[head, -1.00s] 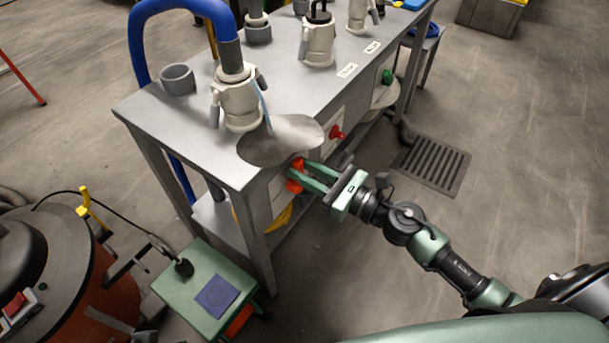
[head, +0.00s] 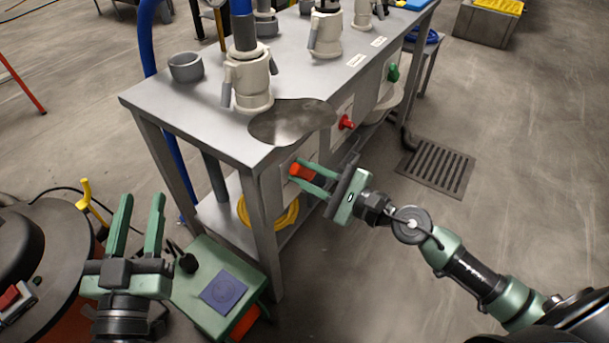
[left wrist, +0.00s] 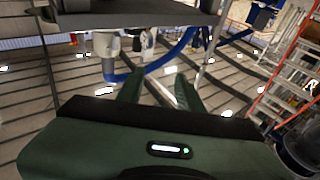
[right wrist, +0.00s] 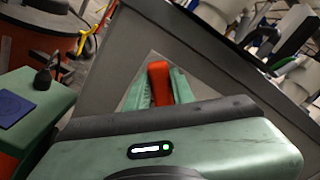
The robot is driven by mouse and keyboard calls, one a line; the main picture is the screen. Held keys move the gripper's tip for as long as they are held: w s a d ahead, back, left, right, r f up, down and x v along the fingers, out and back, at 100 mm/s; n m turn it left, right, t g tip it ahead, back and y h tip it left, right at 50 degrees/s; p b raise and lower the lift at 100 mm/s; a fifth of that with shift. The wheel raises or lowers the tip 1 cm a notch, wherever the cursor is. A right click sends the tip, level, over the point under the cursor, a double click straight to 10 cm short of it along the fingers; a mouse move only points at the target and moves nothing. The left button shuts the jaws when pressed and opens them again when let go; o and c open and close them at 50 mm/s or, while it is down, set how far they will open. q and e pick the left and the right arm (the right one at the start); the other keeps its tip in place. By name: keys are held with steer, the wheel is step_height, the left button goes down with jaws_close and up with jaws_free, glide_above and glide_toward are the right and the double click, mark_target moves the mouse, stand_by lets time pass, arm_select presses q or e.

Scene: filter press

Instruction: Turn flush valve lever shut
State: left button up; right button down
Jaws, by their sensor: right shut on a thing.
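The orange-red lever (head: 301,171) is on the side panel of the grey bench, below its top at the near corner. My right gripper (head: 298,173) is shut on it, one green finger on each side. In the right wrist view the lever (right wrist: 159,82) lies lengthwise between the fingers. The fingers hide part of the lever, and its mount is hard to see. My left gripper (head: 141,200) is open and empty, to the left of the bench; its spread fingers also show in the left wrist view (left wrist: 158,85).
The grey bench (head: 200,115) carries a grey cup (head: 186,67) and beige valve bodies (head: 248,80). A red knob (head: 346,122) and a green knob (head: 393,72) are further along the panel.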

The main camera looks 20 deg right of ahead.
arm_select(q)
steer(key=shift+s+r+t+h, duration=0.25)
steer(key=shift+r+t, duration=0.15)
steer(key=shift+r, duration=0.35)
steer(key=shift+s+r+t+h, duration=0.15)
steer(key=shift+s+r+t, duration=0.2)
steer(key=shift+r, duration=0.35)
arm_select(e)
steer(key=shift+s+a+f+n, duration=0.15)
steer(key=shift+f+n, duration=0.05)
steer(key=shift+n, duration=0.2)
arm_select(q)
steer(key=shift+w, duration=0.1)
arm_select(e)
steer(key=c, duration=1.2)
jaws_free()
